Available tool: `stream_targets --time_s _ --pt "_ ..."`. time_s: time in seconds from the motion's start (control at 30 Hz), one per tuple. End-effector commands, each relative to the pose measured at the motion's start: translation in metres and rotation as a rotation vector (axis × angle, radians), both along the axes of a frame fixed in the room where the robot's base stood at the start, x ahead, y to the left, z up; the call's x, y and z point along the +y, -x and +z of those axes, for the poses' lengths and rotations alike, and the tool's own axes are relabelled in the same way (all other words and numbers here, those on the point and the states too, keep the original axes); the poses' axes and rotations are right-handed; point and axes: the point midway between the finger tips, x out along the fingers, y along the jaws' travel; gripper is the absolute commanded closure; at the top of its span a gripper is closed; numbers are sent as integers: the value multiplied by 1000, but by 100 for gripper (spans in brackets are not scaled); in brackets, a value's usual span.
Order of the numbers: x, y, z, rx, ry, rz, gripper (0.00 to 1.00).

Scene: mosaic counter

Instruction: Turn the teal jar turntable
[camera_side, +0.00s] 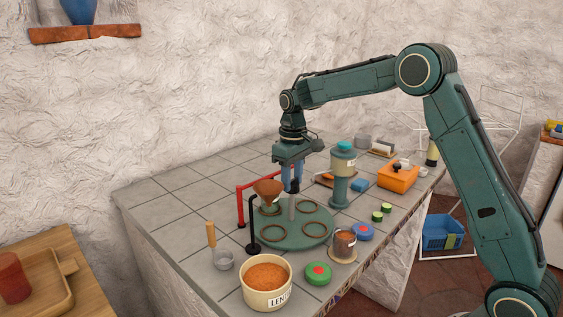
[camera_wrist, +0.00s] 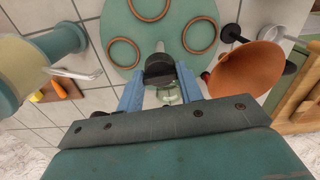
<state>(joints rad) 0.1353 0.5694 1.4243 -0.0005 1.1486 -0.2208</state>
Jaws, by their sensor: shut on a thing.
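The teal turntable (camera_side: 297,238) lies on the tiled counter, with brown rings on its top and a grey post (camera_side: 292,208) in its middle. It also shows at the top of the wrist view (camera_wrist: 178,12). My gripper (camera_side: 291,188) points down over the middle of the turntable. In the wrist view its blue fingers (camera_wrist: 159,74) are closed around a dark knob (camera_wrist: 158,66) that appears to top the post. The exact contact is partly hidden. A small clear and greenish thing (camera_wrist: 168,96) shows between the fingers behind the knob. No jar clearly stands in the visible rings.
An orange-brown funnel (camera_side: 267,187) hangs over the turntable's left edge beside a black stand (camera_side: 252,230) and a red frame (camera_side: 241,205). A teal-and-cream dispenser (camera_side: 341,175) stands at the right. A lentil tub (camera_side: 267,280) and a brown-filled jar (camera_side: 344,243) stand in front.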

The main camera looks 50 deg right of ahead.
Motion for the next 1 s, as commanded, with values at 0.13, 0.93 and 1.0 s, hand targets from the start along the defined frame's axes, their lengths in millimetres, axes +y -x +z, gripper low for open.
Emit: stream_targets --time_s 0.13,0.93,1.0 --pt "0 0 1 -2 1 61 100" --pt "0 -1 2 -5 1 459 100" --pt "0 -1 2 -5 1 494 100"
